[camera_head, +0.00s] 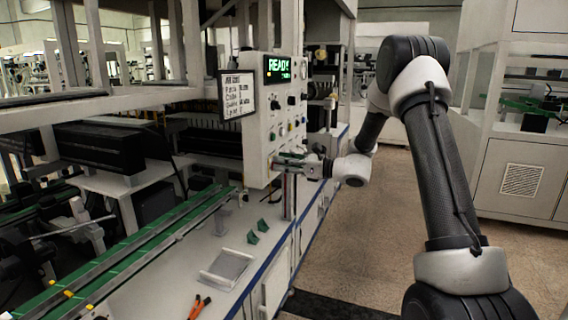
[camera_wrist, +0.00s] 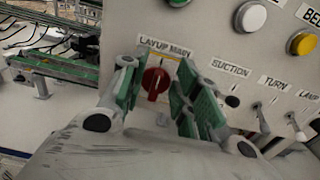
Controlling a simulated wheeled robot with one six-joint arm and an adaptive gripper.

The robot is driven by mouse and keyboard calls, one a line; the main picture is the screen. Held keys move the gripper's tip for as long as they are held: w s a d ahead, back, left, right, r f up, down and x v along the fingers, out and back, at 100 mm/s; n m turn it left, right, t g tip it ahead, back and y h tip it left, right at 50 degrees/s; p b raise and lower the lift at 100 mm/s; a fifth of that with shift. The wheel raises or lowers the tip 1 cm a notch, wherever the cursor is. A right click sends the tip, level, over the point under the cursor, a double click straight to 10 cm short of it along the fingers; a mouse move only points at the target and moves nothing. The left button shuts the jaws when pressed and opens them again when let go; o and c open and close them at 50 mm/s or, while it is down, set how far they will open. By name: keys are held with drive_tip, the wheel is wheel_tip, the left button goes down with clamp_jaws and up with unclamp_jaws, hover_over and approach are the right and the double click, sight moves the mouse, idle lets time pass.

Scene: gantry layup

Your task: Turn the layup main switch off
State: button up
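The layup main switch (camera_wrist: 155,84) is a red rotary knob on the pale panel, under the label LAYUP MAIN in the wrist view. Its grip ridge looks near upright, slightly tilted. My gripper (camera_wrist: 160,78) points at the panel with its green-padded fingers on either side of the knob. The fingers are apart, and pale panel shows between them and the knob; whether either touches it is not clear. In the head view my gripper (camera_head: 279,161) is at the lower part of the control panel (camera_head: 257,140), and the knob is hidden there.
Toggles labelled SUCTION, TURN and LAMP (camera_wrist: 232,101) sit close right of my fingers. White (camera_wrist: 250,16) and yellow (camera_wrist: 302,43) buttons are above. The panel's display (camera_head: 284,68) reads READY. Below are a clear tray (camera_head: 224,268) and orange-handled pliers (camera_head: 199,306). The aisle floor (camera_head: 350,250) is open.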

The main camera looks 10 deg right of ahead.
clamp_jaws()
drive_tip(key=shift+n, duration=0.3)
drive_tip(key=n, duration=0.5)
drive_tip(key=s+f+n, duration=0.1)
drive_tip(key=n, duration=0.5)
drive_tip(key=a+f+n, duration=0.1)
drive_tip(key=n, duration=0.5)
drive_tip(key=shift+s, duration=0.3)
drive_tip(key=shift+n, duration=0.3)
